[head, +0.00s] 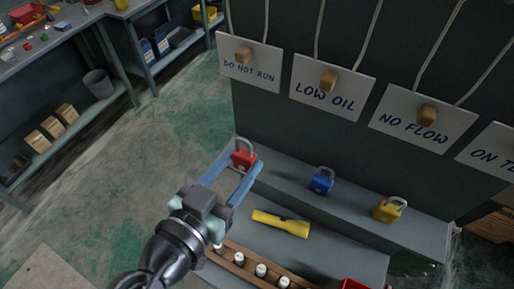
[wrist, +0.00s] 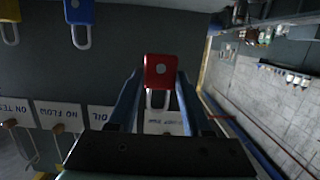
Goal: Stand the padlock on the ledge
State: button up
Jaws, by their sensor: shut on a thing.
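A red padlock (head: 243,159) with a grey shackle is between the blue fingers of my gripper (head: 247,161), at the left end of the grey ledge (head: 350,204). My gripper is shut on it. In the head view its shackle points up. In the wrist view the red padlock (wrist: 160,70) sits between the fingertips with its shackle toward the palm. Whether its base touches the ledge I cannot tell. A blue padlock (head: 321,182) and a yellow padlock (head: 388,211) stand on the ledge to the right.
A yellow flashlight (head: 281,223) lies on the lower step. A brown rack with white-topped items (head: 261,270) is in front of it, by my arm. Hanging signs, including the LOW OIL sign (head: 326,91), are on the dark panel behind the ledge. A workbench stands at the left.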

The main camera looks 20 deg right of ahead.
aim_at(248, 150)
jog(key=w+d, duration=0.1)
jog(key=w+d+p, duration=0.1)
jog(key=d, duration=0.1)
jog(key=w+d+p, duration=0.1)
jog(key=shift+w+d+r, duration=0.25)
jog(key=shift+w+d, duration=0.05)
jog(key=shift+d, duration=0.1)
notch_tip(248, 150, down, 3)
jog(key=shift+r+p, duration=0.2)
jog(key=shift+p, duration=0.15)
notch_tip(248, 150, down, 3)
jog(key=shift+f+p, duration=0.2)
jog(key=shift+p, duration=0.4)
jog(key=shift+w+d+f+p, duration=0.1)
jog(key=shift+w+f+p, duration=0.05)
jog(key=shift+f+p, duration=0.4)
jog(key=shift+f, duration=0.15)
jog(key=shift+f+b, duration=0.2)
jog(key=shift+b, duration=0.1)
jog(key=o, duration=1.2)
